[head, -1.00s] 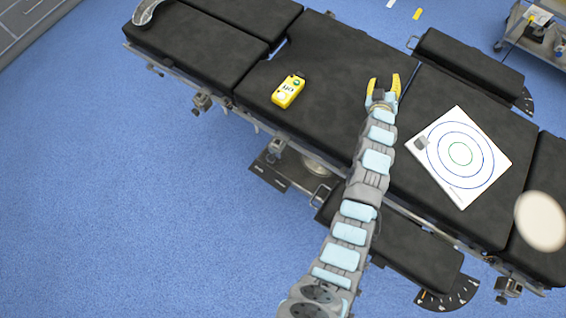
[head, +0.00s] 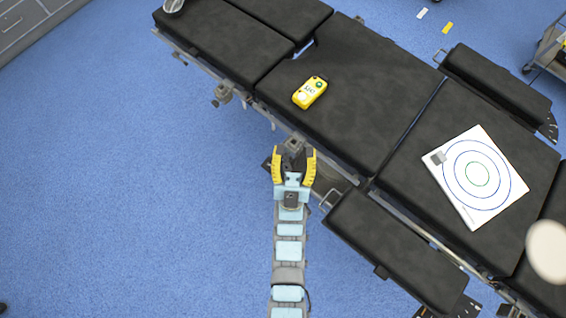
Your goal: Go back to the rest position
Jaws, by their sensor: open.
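My gripper (head: 294,152) has yellow fingers, spread apart with nothing between them. In the head view it shows just off the near edge of the black operating table (head: 350,110), over the blue floor side. My arm runs straight down from it to the bottom of the picture. My gripper is apart from the objects lying on the table.
A yellow box-shaped device (head: 310,92) lies on the middle table section. A white board with rings (head: 500,200) lies on the right section, with a small grey block (head: 437,158) at its corner. Blue floor (head: 120,200) is clear at left.

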